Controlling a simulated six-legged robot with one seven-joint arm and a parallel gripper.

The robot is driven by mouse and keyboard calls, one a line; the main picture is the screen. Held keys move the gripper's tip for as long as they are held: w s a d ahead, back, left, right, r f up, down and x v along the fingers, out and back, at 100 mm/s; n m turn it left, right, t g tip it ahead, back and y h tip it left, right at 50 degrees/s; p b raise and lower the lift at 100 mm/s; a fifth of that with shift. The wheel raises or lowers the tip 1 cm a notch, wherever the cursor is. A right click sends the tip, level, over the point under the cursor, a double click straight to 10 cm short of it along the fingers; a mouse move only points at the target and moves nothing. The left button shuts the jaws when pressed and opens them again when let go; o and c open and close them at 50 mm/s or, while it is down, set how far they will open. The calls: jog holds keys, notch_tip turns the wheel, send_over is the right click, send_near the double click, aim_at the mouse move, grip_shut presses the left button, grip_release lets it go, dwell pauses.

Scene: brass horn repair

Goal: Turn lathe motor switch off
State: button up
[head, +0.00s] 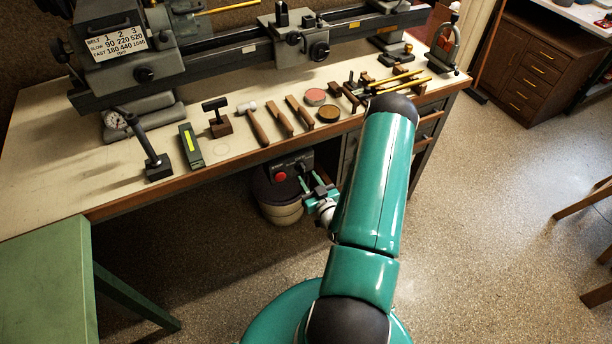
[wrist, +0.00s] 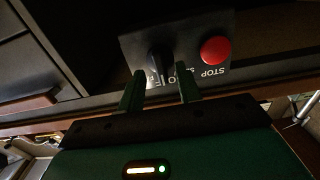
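The lathe motor switch is a dark box (head: 300,162) under the front edge of the bench, with a round red button (head: 280,177). In the wrist view the box (wrist: 192,34) shows a dark knob (wrist: 157,60), the red button (wrist: 214,50) and upside-down white lettering reading STOP. White marks lie beside the knob, partly hidden by a finger. My gripper (head: 313,188) is just in front of the box. In the wrist view my gripper (wrist: 160,76) is open, its two green fingers apart on either side of the knob's near end. Contact with the knob cannot be told.
The lathe (head: 215,62) stands on the bench (head: 50,160), with several hand tools along its front edge. A bucket (head: 278,203) stands below the switch. Drawers (head: 428,125) are under the bench to the right. A green table (head: 45,285) is at lower left.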

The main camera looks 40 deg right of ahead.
jog(key=v, duration=1.1)
jog(key=shift+s+a, duration=0.1)
